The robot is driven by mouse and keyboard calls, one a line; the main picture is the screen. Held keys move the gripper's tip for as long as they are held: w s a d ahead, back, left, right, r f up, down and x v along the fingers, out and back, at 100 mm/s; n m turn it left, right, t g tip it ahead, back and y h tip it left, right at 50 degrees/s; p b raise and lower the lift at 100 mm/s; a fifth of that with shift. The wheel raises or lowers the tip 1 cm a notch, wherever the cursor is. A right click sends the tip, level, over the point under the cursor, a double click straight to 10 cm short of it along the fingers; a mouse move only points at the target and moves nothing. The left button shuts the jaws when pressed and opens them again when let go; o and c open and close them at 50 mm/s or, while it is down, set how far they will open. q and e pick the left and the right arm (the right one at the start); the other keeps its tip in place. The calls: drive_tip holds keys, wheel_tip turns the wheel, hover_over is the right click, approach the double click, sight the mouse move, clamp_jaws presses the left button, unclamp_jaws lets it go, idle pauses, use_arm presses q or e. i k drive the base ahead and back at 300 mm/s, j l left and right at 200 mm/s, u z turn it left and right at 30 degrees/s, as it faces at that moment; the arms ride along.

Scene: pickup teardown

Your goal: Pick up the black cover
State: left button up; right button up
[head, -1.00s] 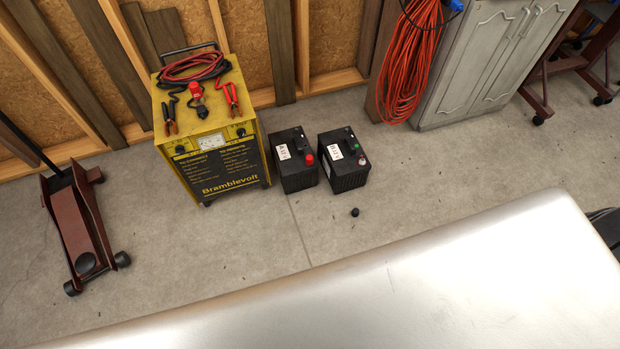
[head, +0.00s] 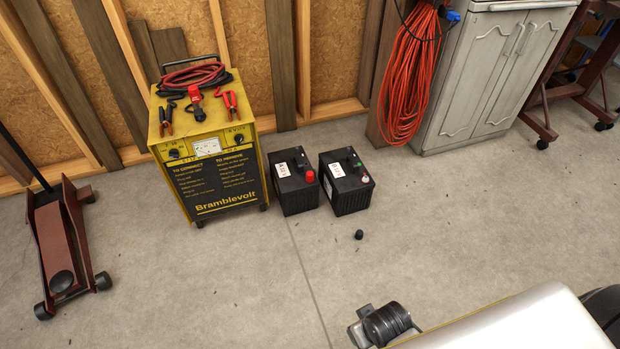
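A small black cover (head: 359,234), shaped like a round cap, lies on the bare concrete floor. It sits just in front of the right one of two black batteries, apart from it. The left battery (head: 297,196) has a red cap on its near right corner. The right battery (head: 349,194) has a green spot on top and a pale, bare-looking terminal at its near right corner.
A yellow Bramblevolt charger (head: 219,200) stands left of the batteries, with clamps and cables on top. A red floor jack (head: 62,250) is at far left. Floor around the cover is clear.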

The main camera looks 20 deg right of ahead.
sight(358, 235)
drive_tip(key=z, duration=1.05)
